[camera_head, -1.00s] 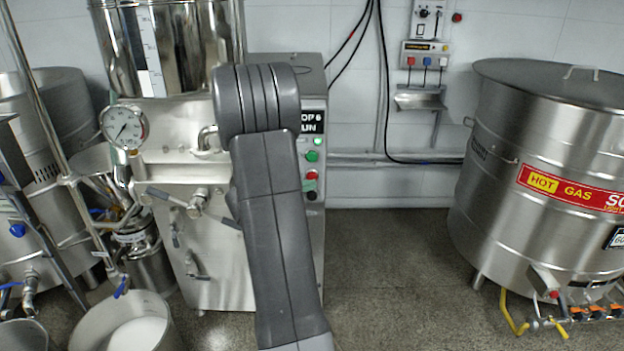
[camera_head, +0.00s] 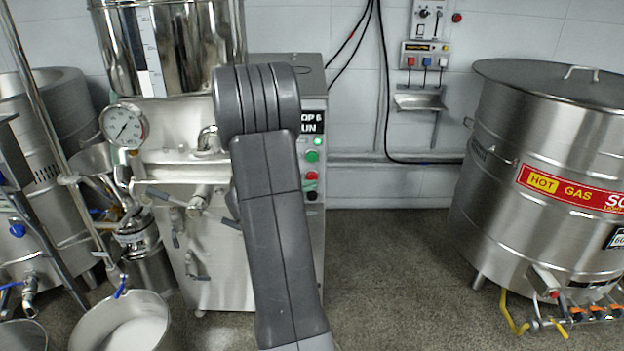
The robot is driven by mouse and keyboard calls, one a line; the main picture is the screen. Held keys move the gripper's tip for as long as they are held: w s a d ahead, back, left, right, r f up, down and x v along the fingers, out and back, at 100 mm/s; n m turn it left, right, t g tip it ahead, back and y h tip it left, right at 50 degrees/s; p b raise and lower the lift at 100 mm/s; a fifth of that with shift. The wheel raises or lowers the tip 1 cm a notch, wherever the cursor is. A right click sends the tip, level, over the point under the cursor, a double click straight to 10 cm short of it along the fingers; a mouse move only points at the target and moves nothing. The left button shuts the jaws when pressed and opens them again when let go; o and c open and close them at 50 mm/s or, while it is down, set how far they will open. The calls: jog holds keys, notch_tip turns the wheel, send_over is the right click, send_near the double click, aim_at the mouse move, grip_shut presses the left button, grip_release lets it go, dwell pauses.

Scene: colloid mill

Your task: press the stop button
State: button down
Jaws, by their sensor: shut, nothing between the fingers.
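The red stop button (camera_head: 312,176) is on the narrow control panel on the right front of the steel mill (camera_head: 220,270). It sits below a green button (camera_head: 312,156) and above a black knob (camera_head: 312,195). A black label (camera_head: 312,122) ending in "OP 6" and "UN" is above them, its left part covered by my arm. My grey arm (camera_head: 270,200) rises in front of the mill, just left of the buttons. My gripper does not show; it is hidden behind the arm or out of frame. I cannot see any contact with the button.
A large steel kettle (camera_head: 540,170) with a red "HOT GAS" band stands at right. A pressure gauge (camera_head: 124,127) and a steel bucket (camera_head: 90,325) are at left. The floor (camera_head: 390,280) between mill and kettle is clear.

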jog(key=shift+w, duration=0.15)
dwell(0.7)
jog(key=shift+w+b, duration=0.3)
jog(key=shift+b, duration=0.1)
jog(key=shift+w, duration=0.5)
dwell(0.5)
dwell(0.3)
jog(key=shift+s+b, duration=0.8)
jog(key=shift+s, duration=0.15)
jog(key=s+b, duration=0.2)
jog(key=s, duration=0.3)
